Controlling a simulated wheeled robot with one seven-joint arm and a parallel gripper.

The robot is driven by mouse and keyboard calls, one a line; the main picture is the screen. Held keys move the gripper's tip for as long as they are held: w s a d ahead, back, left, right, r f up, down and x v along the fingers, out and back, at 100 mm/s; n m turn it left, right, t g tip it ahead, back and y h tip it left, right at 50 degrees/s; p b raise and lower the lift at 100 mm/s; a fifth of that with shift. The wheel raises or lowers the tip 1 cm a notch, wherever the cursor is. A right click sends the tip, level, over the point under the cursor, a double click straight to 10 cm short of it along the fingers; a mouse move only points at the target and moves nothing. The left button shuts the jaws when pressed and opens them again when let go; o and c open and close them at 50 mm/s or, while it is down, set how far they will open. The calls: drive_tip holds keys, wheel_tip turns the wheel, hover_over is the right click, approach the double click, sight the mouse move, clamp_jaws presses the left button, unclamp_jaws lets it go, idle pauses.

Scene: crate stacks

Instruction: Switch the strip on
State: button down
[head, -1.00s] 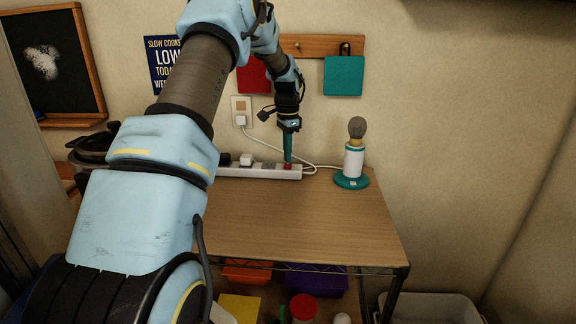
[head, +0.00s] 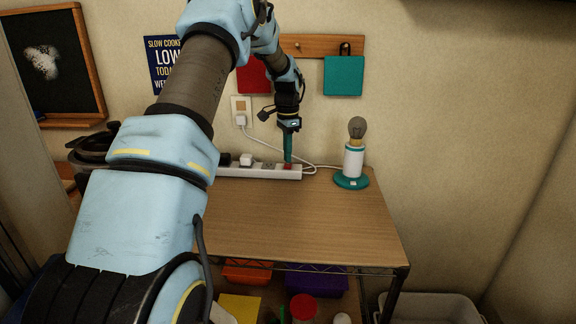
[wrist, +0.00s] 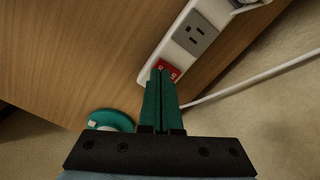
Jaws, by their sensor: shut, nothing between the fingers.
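The white power strip (head: 262,174) lies along the back of the wooden table, with plugs in its left part. Its red switch (wrist: 168,72) sits at the strip's end, beside a grey outlet (wrist: 195,34). My gripper (head: 287,163) points down over the switch end, with its green fingers together and empty. In the wrist view the fingertips (wrist: 160,75) overlap the red switch and hide part of it. I cannot tell whether they touch it or which way the switch is tipped. The lamp (head: 354,158) on the teal base stands to the right, and its bulb looks grey and unlit.
The wooden table (head: 300,220) is clear in front of the strip. A white cord runs behind the strip to a wall outlet (head: 240,108). A teal panel (head: 343,76) hangs on the wall above. Dark pans (head: 90,148) stand at the left.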

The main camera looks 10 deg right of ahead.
sight(287, 166)
drive_tip(key=shift+f+b, duration=0.45)
drive_tip(key=shift+f, duration=0.55)
idle(0.5)
drive_tip(key=shift+r+p, duration=2.6)
drive_tip(key=shift+r, duration=0.95)
